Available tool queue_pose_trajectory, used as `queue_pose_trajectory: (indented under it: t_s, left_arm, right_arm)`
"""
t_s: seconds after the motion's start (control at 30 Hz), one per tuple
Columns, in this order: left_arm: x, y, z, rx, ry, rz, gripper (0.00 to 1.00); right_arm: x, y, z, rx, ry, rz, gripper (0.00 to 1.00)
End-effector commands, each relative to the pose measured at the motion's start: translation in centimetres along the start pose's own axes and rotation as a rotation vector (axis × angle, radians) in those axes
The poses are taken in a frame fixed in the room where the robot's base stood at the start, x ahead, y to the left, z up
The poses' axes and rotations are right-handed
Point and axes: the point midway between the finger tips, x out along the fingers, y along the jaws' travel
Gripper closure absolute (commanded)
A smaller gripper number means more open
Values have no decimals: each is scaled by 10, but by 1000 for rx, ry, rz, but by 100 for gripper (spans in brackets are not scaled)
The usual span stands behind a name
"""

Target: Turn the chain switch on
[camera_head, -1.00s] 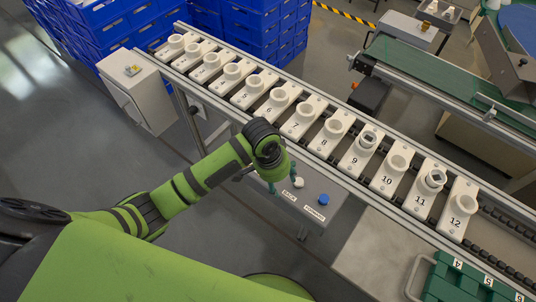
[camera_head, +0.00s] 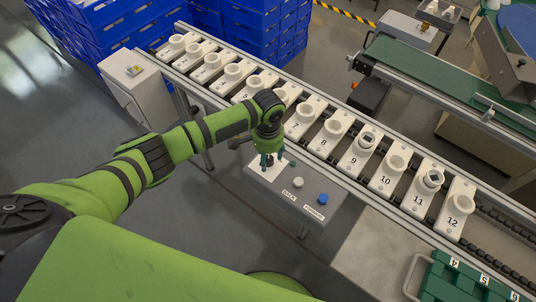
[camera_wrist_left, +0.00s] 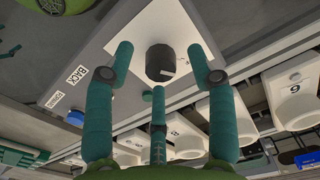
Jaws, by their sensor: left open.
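The switch is a black round knob (camera_wrist_left: 160,62) on a white plate on the grey control box (camera_head: 322,222). A small light mark shows on the knob's edge in the left wrist view. My left gripper (camera_head: 270,160) is over the left end of the box, pointing down. In the left wrist view the green fingers of my left gripper (camera_wrist_left: 160,75) are open, with fingertips on either side of the knob and one below it. I cannot tell whether any finger touches it. In the head view the gripper mostly hides the knob. My right gripper is not in view.
A white button (camera_head: 299,183) and a blue button (camera_head: 323,199) sit on the same box, labelled BACK and FORWARD. The chain conveyor with numbered white sockets (camera_head: 331,131) runs close behind it. A green crate (camera_head: 440,280) stands at lower right.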

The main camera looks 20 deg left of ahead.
Motion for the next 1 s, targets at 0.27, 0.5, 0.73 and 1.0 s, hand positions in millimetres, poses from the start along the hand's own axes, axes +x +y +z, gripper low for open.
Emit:
queue_pose_trajectory:
  t_s: [0.27,0.5,0.73,1.0]
  left_arm:
    - [5,0,0,1,0,-1,44]
    - [5,0,0,1,-1,-1,99]
    - [5,0,2,3,-4,-1,100]
    - [5,0,2,72,-8,0,100]
  right_arm:
    - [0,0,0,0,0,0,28]
    - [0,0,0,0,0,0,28]
    - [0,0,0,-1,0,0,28]
    - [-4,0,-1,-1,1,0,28]
